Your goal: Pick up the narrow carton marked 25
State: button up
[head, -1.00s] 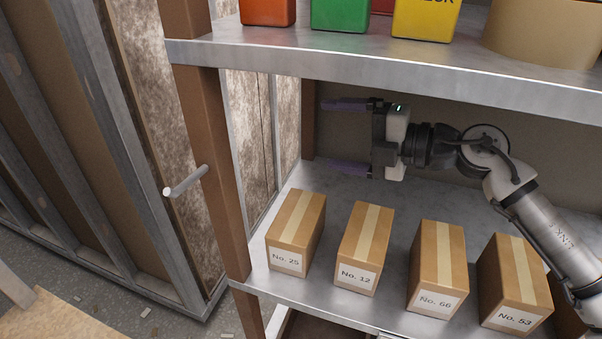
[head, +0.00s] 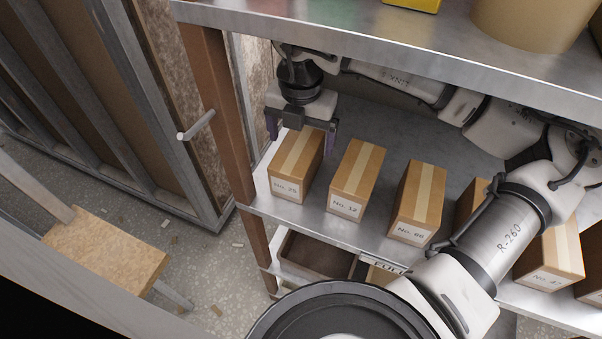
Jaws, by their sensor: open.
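The narrow carton marked No. 25 (head: 294,172) stands upright at the left end of the middle shelf (head: 400,130) in the head view. It is brown with a pale tape strip and a white label on its front. My gripper (head: 301,132) points down at the far end of this carton, its dark purple fingers apart, one on each side. The fingers are open, and I cannot tell whether they touch the carton. The far top edge of the carton is partly hidden by the gripper.
The carton marked No. 12 (head: 352,190) stands close to the right, then No. 66 (head: 415,205). More cartons stand further right, partly behind my arm. The upper shelf (head: 400,45) overhangs from above. A wooden post (head: 217,110) borders the left side. A stool (head: 105,250) stands at lower left.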

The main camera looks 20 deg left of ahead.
jog(key=shift+s, duration=0.3)
jog(key=shift+f, duration=0.25)
jog(key=shift+a+f+p, duration=0.2)
jog(key=shift+f+p, duration=1.2)
jog(key=shift+f, duration=2.1)
jog(key=c, duration=1.4)
jog(key=shift+o, duration=0.2)
jog(key=shift+r, duration=0.15)
